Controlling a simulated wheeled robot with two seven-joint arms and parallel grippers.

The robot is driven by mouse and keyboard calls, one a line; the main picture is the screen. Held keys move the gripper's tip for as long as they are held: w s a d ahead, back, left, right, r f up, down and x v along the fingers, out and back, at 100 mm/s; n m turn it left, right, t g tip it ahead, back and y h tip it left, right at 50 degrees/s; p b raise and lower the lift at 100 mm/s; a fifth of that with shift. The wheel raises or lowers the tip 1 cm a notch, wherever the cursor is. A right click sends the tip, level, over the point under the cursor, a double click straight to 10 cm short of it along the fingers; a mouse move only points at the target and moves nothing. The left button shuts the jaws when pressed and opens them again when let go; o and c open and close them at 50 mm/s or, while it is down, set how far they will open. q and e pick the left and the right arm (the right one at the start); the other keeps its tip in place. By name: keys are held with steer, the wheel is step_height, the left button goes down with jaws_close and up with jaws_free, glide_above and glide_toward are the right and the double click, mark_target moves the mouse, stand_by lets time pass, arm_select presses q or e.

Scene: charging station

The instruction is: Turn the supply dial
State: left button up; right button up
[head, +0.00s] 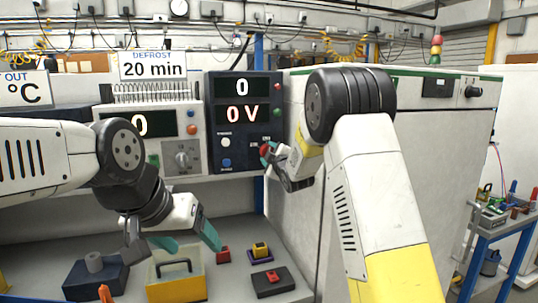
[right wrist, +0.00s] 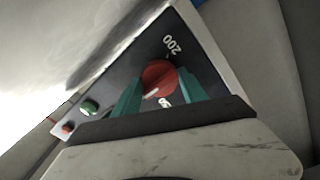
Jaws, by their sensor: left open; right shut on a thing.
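The supply dial is a red knob (right wrist: 158,76) with a white pointer mark, on a dark panel marked "200". In the right wrist view it sits between the two teal fingers of my right gripper (right wrist: 156,95), which is shut on it. In the head view the red dial (head: 265,149) shows at the lower right of the dark supply unit (head: 228,110), whose displays read "0" and "0 V". My right gripper (head: 270,155) reaches it from the right. My left gripper (head: 188,240) is open and empty above the lower bench, well away from the dial.
A white unit with a grey dial (head: 183,158) stands left of the supply unit. Below my left gripper is a yellow box with a handle (head: 178,287). Small coloured blocks (head: 261,251) lie on the bench. A large pale cabinet (head: 430,150) stands at right.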

steer(key=o, duration=1.4)
steer(key=shift+c, duration=0.2)
steer(key=v, duration=0.7)
steer(key=shift+s, duration=0.4)
